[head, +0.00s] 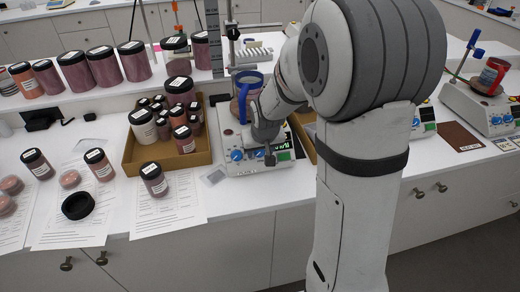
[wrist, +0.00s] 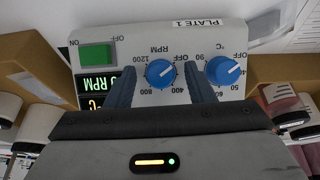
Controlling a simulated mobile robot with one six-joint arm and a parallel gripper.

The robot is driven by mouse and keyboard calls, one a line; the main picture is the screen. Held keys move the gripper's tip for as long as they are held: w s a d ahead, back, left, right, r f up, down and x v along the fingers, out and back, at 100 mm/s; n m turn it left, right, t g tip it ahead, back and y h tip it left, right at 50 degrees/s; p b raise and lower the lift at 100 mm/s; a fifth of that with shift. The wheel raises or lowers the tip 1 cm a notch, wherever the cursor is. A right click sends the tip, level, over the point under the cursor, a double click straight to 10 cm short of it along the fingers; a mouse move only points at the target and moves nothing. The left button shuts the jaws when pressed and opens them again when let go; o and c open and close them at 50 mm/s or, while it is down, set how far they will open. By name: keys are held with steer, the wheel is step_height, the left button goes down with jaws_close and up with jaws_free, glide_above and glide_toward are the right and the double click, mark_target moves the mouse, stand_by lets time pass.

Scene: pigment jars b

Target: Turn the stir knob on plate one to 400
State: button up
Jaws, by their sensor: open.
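Plate one (head: 228,140) is a white stirrer hotplate on the bench, labelled PLATE 1; its front panel (wrist: 205,43) appears upside down in the wrist view. The blue stir knob (wrist: 160,72), marked RPM with OFF, 400, 800 and 1200, has its white pointer toward the OFF side. My gripper (wrist: 161,76) is open, one dark finger on each side of this knob; contact cannot be told. The blue °C knob (wrist: 223,70) sits just right of the right finger. The RPM display (wrist: 100,84) is partly hidden and ends in 0. In the head view my gripper (head: 270,157) is at the panel front, largely covered by my arm.
A green switch (wrist: 95,55) is on the panel. A vessel with a blue handle (head: 246,95) stands on plate one. A cardboard tray of jars (head: 133,165) stands close left. Another hotplate (head: 480,105) is at right.

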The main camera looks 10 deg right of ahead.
steer(key=shift+c, duration=0.6)
steer(key=c, duration=0.9)
steer(key=shift+m+b, duration=0.3)
steer(key=shift+b, duration=0.05)
steer(key=m+b, duration=0.1)
steer(key=m+y+b, duration=0.1)
steer(key=b, duration=0.1)
steer(key=shift+d+f, duration=0.15)
steer(key=shift+f, duration=0.1)
steer(key=m+t+y+b, duration=0.1)
steer(key=m+y+b, duration=0.1)
steer(key=m+b, duration=0.2)
steer(key=shift+d+f+b, duration=0.1)
steer(key=shift+b, duration=0.8)
steer(key=m+t+y+b, duration=0.1)
steer(key=m+b, duration=0.3)
steer(key=shift+s+b, duration=0.1)
steer(key=shift+b, duration=0.25)
steer(key=m+t+b, duration=0.1)
steer(key=m+b, duration=0.2)
steer(key=shift+s+d+m+y, duration=0.1)
steer(key=shift+m+y, duration=0.3)
steer(key=shift+t+b, duration=0.3)
